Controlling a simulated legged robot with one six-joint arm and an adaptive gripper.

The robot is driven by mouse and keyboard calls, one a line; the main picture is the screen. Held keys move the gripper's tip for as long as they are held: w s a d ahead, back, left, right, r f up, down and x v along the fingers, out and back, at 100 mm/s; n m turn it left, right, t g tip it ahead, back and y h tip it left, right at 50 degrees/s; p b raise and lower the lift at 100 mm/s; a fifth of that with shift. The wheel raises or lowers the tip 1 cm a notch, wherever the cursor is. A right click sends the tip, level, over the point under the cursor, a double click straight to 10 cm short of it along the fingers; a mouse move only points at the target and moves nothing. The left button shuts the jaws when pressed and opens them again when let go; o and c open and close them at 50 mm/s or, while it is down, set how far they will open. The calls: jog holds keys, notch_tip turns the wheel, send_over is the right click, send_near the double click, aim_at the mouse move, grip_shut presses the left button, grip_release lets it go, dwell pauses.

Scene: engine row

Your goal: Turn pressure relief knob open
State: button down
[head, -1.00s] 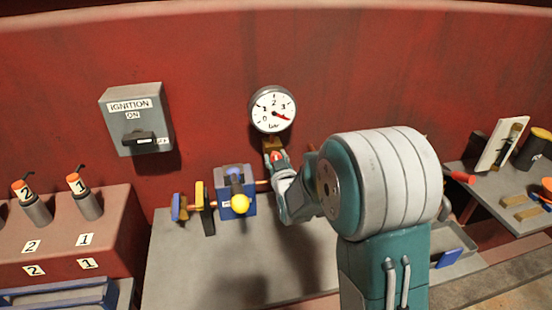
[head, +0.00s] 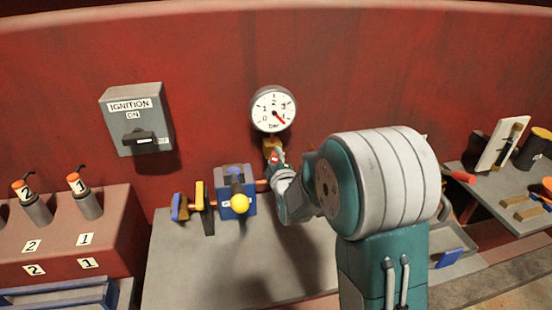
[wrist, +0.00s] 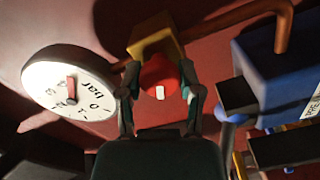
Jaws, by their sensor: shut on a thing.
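The pressure relief knob (wrist: 160,72) is red with a white mark on its face, and sits in front of a brass block (wrist: 155,40) in the wrist view. My gripper (wrist: 160,88) is shut on the knob, with one finger on each side of it. In the head view my gripper (head: 281,162) is just below the pressure gauge (head: 273,108) and mostly covers the knob. The gauge has a white dial and a red needle pointing to the lower right, past the 3. In the wrist view the gauge (wrist: 68,92) is left of the knob.
A yellow lever (head: 202,195) is further left. Copper pipe (wrist: 284,25) runs near the knob. The grey ignition switch box (head: 135,120) is on the red wall.

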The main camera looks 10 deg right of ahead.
jog(key=n, duration=0.4)
jog(key=shift+a+f+n, duration=0.1)
jog(key=shift+f+n, duration=0.05)
jog(key=shift+n, duration=0.25)
jog(key=shift+f, duration=0.1)
jog(key=shift+c, duration=1.3)
grip_release()
jog(key=shift+a, duration=0.15)
jog(key=shift+s, duration=0.45)
jog(key=s, duration=1.1)
